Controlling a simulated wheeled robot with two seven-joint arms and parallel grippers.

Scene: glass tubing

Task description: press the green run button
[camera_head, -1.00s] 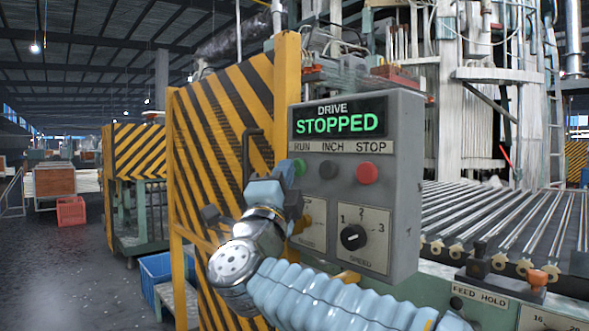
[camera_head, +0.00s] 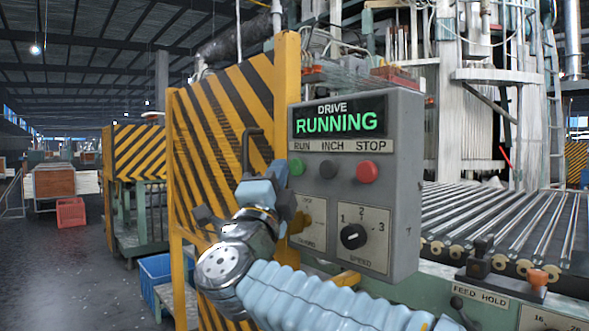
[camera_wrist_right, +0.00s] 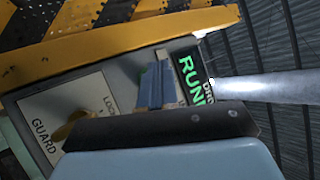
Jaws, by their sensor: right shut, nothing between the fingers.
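The green run button (camera_head: 296,167) sits at the left of the button row on the grey control box (camera_head: 405,190), under the word RUN. My left gripper is not in view.
Beside the green button are a dark inch button (camera_head: 328,169) and a red stop button (camera_head: 367,171). Below are a speed knob (camera_head: 353,236) and a yellow guard switch (camera_head: 298,222). A striped yellow guard panel (camera_head: 215,130) stands close left. A roller conveyor (camera_head: 500,215) runs at right.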

